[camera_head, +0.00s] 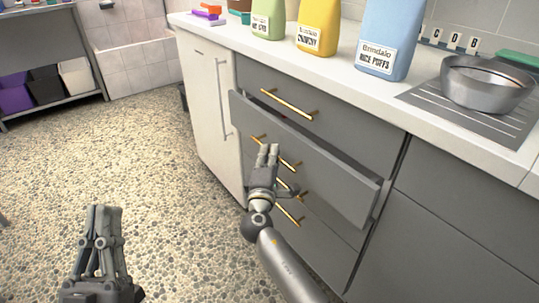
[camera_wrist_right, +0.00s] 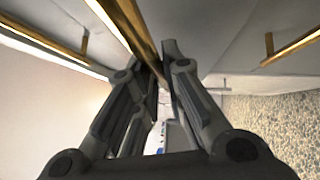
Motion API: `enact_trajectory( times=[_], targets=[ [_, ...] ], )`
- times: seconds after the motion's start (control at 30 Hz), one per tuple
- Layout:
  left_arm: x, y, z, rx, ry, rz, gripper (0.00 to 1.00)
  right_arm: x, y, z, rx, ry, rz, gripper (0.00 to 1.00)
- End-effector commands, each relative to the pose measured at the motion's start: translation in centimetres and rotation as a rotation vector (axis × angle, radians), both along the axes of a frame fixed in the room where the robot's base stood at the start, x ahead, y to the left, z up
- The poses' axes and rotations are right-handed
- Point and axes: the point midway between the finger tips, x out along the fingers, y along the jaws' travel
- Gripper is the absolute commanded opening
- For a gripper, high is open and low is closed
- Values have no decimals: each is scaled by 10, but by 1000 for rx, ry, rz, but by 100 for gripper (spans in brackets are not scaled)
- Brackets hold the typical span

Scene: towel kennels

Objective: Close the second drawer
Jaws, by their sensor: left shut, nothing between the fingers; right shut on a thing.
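The second drawer (camera_head: 335,180) is partly pulled out from the grey cabinet, with its dark inside showing as a narrow gap behind the front panel. Its gold bar handle (camera_head: 287,163) runs across the front. My right gripper (camera_head: 268,149) is at this handle, shut on it. In the right wrist view the gold handle (camera_wrist_right: 130,28) runs between the fingers of my right gripper (camera_wrist_right: 160,55). My left gripper (camera_head: 104,210) is shut and empty, low at the left over the floor, away from the cabinet.
The top drawer (camera_head: 325,105) is shut above, and lower drawers sit below. A white cabinet door (camera_head: 207,110) stands to the left. The countertop (camera_head: 290,52) holds cereal packages and a metal bowl (camera_head: 487,82). The pebbled floor (camera_head: 150,150) is open at the left.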

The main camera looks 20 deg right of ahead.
Motion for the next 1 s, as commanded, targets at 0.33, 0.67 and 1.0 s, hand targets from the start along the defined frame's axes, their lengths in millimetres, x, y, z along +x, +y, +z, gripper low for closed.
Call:
enact_trajectory(
  times=[0.33,0.67,1.0],
  targets=[
    [-7,1,6,-16,-54,-2,0,14,-39,-1,-3,1,-2,0],
    [-8,1,12,-21,-74,-5,0,15,-45,0,0,0,-5,14],
    [-8,0,12,-20,-73,-5,0,15,-43,-1,0,1,-2,32]
  ],
)
